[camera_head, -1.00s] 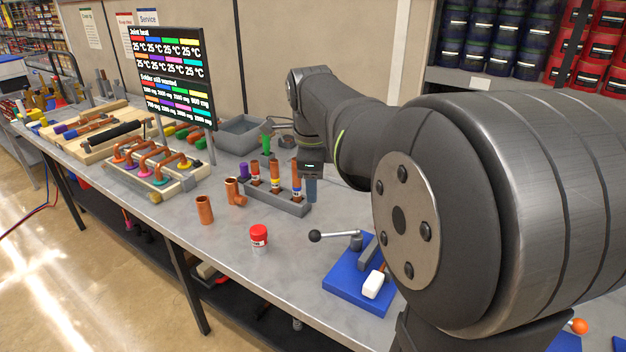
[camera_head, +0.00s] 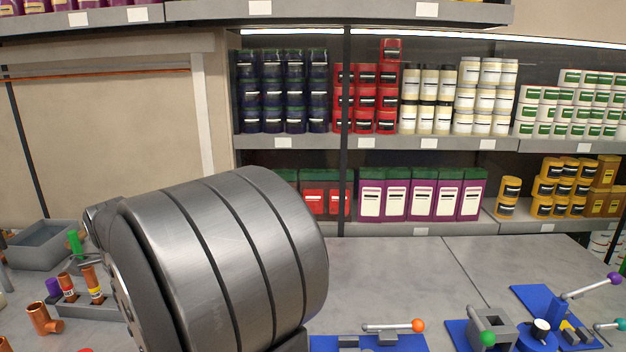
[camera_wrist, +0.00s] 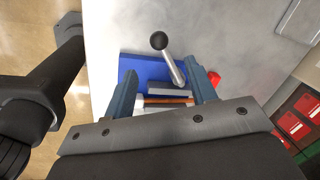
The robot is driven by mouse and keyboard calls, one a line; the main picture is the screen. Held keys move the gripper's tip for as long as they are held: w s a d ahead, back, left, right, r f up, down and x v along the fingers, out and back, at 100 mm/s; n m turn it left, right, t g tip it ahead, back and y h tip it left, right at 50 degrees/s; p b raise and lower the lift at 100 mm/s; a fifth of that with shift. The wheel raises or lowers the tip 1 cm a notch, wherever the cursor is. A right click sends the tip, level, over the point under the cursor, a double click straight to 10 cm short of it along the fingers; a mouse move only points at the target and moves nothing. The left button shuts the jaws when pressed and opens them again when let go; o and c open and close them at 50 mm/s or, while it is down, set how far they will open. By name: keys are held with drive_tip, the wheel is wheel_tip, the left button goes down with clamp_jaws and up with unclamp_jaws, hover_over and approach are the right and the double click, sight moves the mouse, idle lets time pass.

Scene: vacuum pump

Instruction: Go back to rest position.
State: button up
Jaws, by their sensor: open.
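My gripper (camera_wrist: 163,75) shows in the wrist view, its two blue-grey fingers apart and nothing seen held between them. Past the fingertips is a blue fixture base (camera_wrist: 131,66) with a black-knobbed lever (camera_wrist: 172,62). A pale block and a copper-coloured strip (camera_wrist: 168,101) show between the fingers, farther down; whether the fingers touch anything there I cannot tell. In the head view my large grey arm link fills the lower left and the gripper is hidden.
At left in the head view are a grey bin (camera_head: 42,246), a rack (camera_head: 102,309) with copper tubes and a copper fitting (camera_head: 42,318). Blue-based lever fixtures (camera_head: 408,343) stand at the lower right. Stocked shelves (camera_head: 375,144) line the back. Bare grey bench (camera_head: 400,275) lies between.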

drive_tip(key=f, duration=0.3)
drive_tip(key=w+f, duration=0.1)
drive_tip(key=f, duration=0.3)
drive_tip(key=a+f, duration=0.1)
drive_tip(key=f, duration=0.2)
drive_tip(key=shift+w+f, duration=0.25)
drive_tip(key=shift+w, duration=0.15)
drive_tip(key=shift+r, duration=0.1)
wheel_tip(320, 180, up, 17)
drive_tip(key=s+d, duration=0.2)
drive_tip(key=s, duration=0.1)
drive_tip(key=w+f, duration=0.1)
drive_tip(key=f, duration=0.4)
drive_tip(key=w+a+f, duration=0.1)
drive_tip(key=f, duration=0.5)
drive_tip(key=w+a+f, duration=0.1)
drive_tip(key=f, duration=0.5)
drive_tip(key=shift+f, duration=0.15)
drive_tip(key=shift+s+d+n, duration=0.45)
drive_tip(key=shift+s+n, duration=0.05)
drive_tip(key=shift+n, duration=0.1)
